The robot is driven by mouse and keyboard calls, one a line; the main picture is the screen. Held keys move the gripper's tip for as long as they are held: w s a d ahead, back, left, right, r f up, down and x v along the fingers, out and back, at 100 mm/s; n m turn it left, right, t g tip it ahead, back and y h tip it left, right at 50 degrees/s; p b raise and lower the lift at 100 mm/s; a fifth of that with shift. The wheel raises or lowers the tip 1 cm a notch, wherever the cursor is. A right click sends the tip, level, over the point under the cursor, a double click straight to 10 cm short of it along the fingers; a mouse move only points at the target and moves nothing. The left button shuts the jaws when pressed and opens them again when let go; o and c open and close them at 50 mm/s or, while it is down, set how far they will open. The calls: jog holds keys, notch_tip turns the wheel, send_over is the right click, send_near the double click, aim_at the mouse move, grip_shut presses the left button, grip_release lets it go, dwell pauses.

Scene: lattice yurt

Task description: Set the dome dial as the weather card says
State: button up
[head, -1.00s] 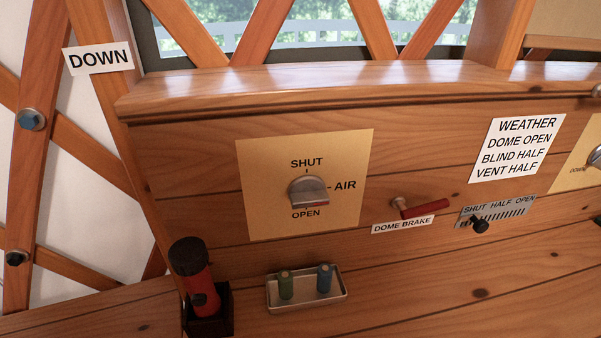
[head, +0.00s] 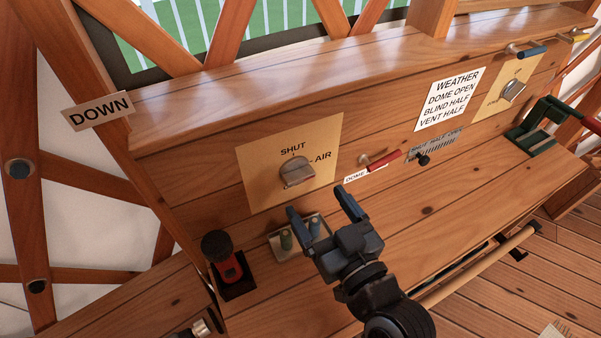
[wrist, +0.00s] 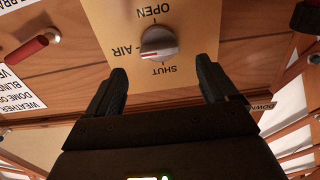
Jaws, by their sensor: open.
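The dome dial, a grey knob (head: 297,173) with a red mark, sits on a tan plate (head: 322,185) lettered SHUT and AIR. The wrist view shows the plate upside down, with OPEN at top, and the knob (wrist: 160,42). The weather card (head: 450,99) reads DOME OPEN, BLIND HALF, VENT HALF. My gripper (head: 320,202) is open and empty, in front of the panel. In the wrist view its fingers (wrist: 162,75) are spread short of the knob, apart from it.
A red-handled dome brake (head: 384,160) is right of the dial, its label partly covered. Further right is a vent slider (head: 424,160). A DOWN sign (head: 97,111) is left.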

aim_at(303, 180)
jog(key=x, duration=0.6)
jog(key=shift+w+a+p, duration=0.1)
jog(key=shift+w+p, duration=0.2)
jog(key=shift+p, duration=0.05)
jog(key=c, duration=1.1)
